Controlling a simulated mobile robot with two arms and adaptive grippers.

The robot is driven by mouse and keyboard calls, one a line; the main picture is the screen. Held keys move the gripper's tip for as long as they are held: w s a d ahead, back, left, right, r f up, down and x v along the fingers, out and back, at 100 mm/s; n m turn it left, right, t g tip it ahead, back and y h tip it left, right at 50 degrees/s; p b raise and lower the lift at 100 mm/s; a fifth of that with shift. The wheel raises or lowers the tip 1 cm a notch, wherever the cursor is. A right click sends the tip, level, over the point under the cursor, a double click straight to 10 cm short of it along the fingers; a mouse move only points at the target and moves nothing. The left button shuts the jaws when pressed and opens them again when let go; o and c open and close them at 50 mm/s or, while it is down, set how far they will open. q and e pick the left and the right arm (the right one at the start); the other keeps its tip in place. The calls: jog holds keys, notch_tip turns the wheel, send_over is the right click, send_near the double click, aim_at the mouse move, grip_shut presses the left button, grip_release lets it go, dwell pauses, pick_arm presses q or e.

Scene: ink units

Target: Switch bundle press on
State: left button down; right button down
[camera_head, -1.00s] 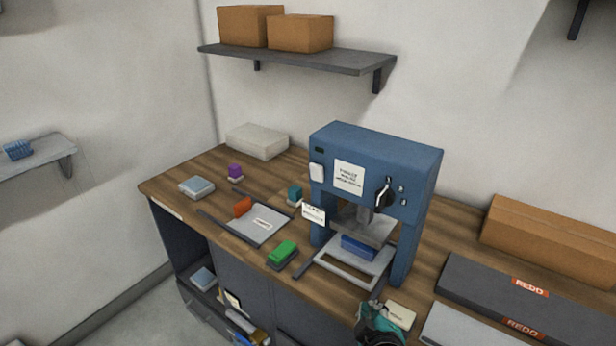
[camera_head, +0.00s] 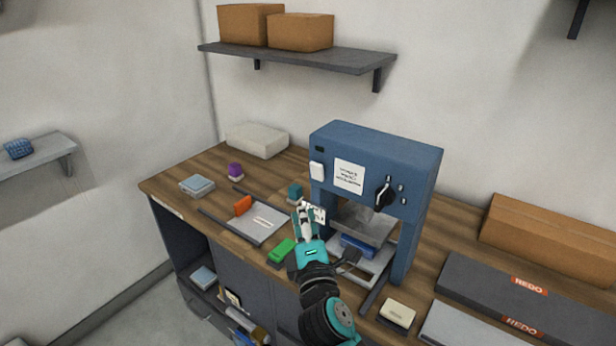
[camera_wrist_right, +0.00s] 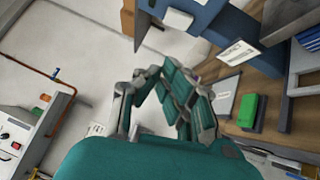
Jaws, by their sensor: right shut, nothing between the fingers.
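The bundle press (camera_head: 410,160) is a blue frame machine on the wooden bench. Its front has a black rotary knob (camera_head: 384,195) with small buttons beside it, a white label (camera_head: 349,177) and a small dark window (camera_head: 320,149). A white box (camera_head: 317,171) sits on its left edge. A blue block (camera_head: 357,246) lies under the press plate. My right gripper (camera_head: 308,212) is shut and empty, in front of the press's left leg, overlapping a small white sign (camera_head: 319,215); I cannot tell if they touch. My left gripper is not in view.
A green stamp (camera_head: 281,252), a grey tray (camera_head: 258,228) with an orange block (camera_head: 243,206), and a teal block (camera_head: 295,191) stand left of the press. A cream pad (camera_head: 397,314) and dark boxes (camera_head: 500,290) lie right. A shelf (camera_head: 300,56) hangs above.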

aim_at(310, 175)
jog(key=w+d+r+p, duration=0.1)
jog(key=w+r+p, duration=0.1)
jog(key=w, duration=1)
jog(key=shift+p, duration=0.35)
jog(key=shift+w+d+r+m+g+p, duration=0.2)
jog(key=shift+m+g+p, duration=0.1)
jog(key=shift+p, duration=0.85)
